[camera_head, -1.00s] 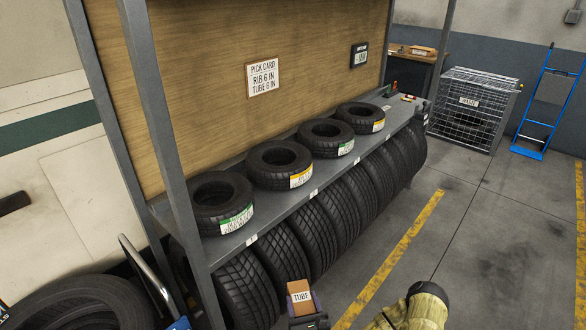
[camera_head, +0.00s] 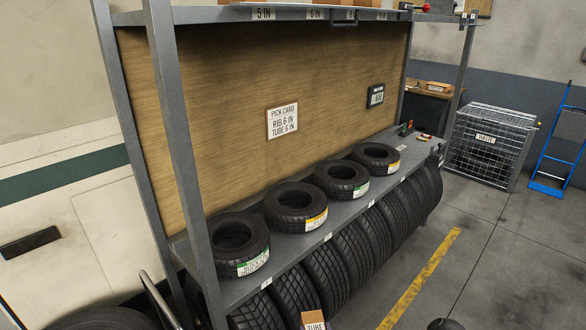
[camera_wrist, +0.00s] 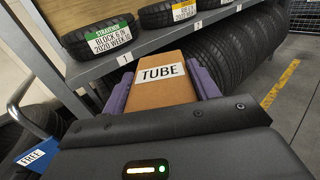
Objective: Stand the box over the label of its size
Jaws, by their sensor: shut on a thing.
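A brown cardboard box (camera_wrist: 163,97) with a white label reading TUBE is held between the purple fingers of my gripper (camera_wrist: 161,82) in the wrist view. The same box (camera_head: 313,318) shows at the bottom edge of the head view, in front of the lower tyres. The pick card (camera_head: 282,121) on the wooden back panel reads RIB 6 IN, TUBE 6 IN. On the top shelf edge, a 5 IN label (camera_head: 263,14) and a 6 IN label (camera_head: 315,14) show. Labels further right are partly hidden or too small to read.
Several tyres (camera_head: 297,209) with coloured labels lie on the middle shelf (camera_head: 290,245). More tyres stand below it. Boxes (camera_head: 336,3) on the top shelf are cut off by the frame. A rack post (camera_head: 180,150) stands at left. A wire cage (camera_head: 482,150) is at far right.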

